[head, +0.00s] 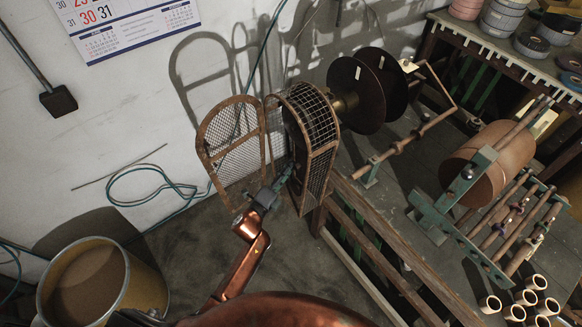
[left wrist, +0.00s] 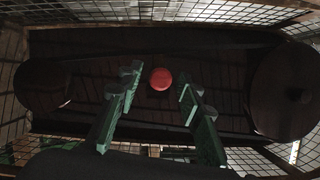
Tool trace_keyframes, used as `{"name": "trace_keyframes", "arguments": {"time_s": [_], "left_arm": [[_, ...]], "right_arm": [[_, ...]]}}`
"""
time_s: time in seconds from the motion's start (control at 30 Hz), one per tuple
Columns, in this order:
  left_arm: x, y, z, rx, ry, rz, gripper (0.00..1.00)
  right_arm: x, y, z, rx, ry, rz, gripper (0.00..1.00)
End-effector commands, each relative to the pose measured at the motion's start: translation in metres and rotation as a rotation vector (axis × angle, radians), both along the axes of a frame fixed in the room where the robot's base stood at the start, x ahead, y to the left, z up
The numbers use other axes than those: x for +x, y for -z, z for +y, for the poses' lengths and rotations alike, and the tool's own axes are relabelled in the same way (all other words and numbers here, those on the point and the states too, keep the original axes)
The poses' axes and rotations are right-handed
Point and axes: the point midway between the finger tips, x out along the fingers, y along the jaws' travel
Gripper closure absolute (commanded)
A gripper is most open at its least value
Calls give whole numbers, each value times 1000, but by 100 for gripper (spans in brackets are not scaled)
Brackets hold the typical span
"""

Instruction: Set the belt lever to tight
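In the left wrist view, a round red knob (left wrist: 161,79) shows inside the mesh belt guard, in front of a dark belt and between two dark pulleys. It looks like the end of the belt lever; its shaft is hidden, so I cannot tell the lever's setting. My left gripper (left wrist: 158,86) is open, its two green fingers on either side of the knob in the picture, with no visible contact. In the head view, my left gripper (head: 284,177) is at the open side of the belt guard (head: 323,165). The knob is hidden there. My right gripper is not in view.
The guard's mesh door (head: 229,142) stands open to the left. The left wrist view shows mesh close around the gripper. A workbench (head: 385,235) with a winding roll (head: 487,160) is on the right. A barrel (head: 143,289) stands at lower left.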

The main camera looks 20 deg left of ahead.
Motion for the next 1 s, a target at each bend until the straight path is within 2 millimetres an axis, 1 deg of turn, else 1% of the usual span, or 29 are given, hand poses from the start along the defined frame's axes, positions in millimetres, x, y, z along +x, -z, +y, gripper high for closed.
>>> {"name": "trace_keyframes", "arguments": {"time_s": [0.03, 0.1, 0.2, 0.47, 0.9, 0.97, 1.0], "left_arm": [[6, 1, -2, -1, 0, 1, 66], [12, 0, -3, -1, 0, 0, 66], [16, 0, -4, -1, -1, 3, 66], [17, 0, -4, -2, -1, 4, 66], [17, 1, -4, -2, -2, 5, 96], [17, 1, -4, -2, -2, 5, 100], [17, 2, -4, -1, -2, 6, 100]], "right_arm": [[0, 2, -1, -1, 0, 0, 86], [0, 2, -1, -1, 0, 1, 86], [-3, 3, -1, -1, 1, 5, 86], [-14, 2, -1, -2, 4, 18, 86], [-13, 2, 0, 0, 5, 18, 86], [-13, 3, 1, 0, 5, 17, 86], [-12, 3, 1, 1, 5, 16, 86]]}}
